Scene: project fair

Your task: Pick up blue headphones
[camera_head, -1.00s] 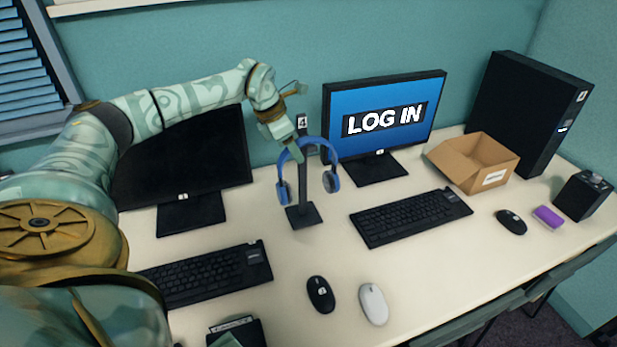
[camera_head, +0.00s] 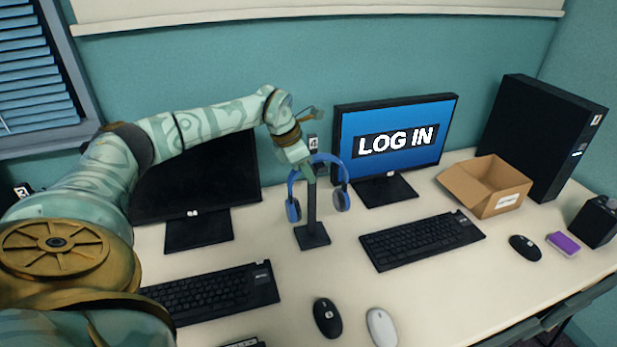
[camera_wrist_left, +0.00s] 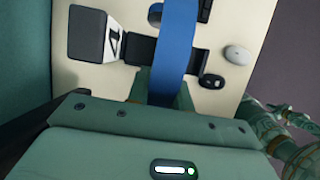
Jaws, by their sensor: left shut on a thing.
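The blue headphones (camera_head: 293,211) hang at the slim black stand (camera_head: 313,237) marked 4, in the middle of the desk. Their earcups are clear of the desk, one on each side of the post. My left gripper (camera_head: 306,168) points down at the headband and is shut on it. In the left wrist view, the blue headband (camera_wrist_left: 178,40) runs down to the gripper, whose fingers are mostly hidden. I cannot tell whether the band still rests on the stand.
A lit monitor (camera_head: 398,130) stands close to the right of the headphones and a dark monitor (camera_head: 197,190) to the left. Keyboards (camera_head: 422,241) and mice (camera_head: 327,317) lie in front. An open cardboard box (camera_head: 480,194) stands further right.

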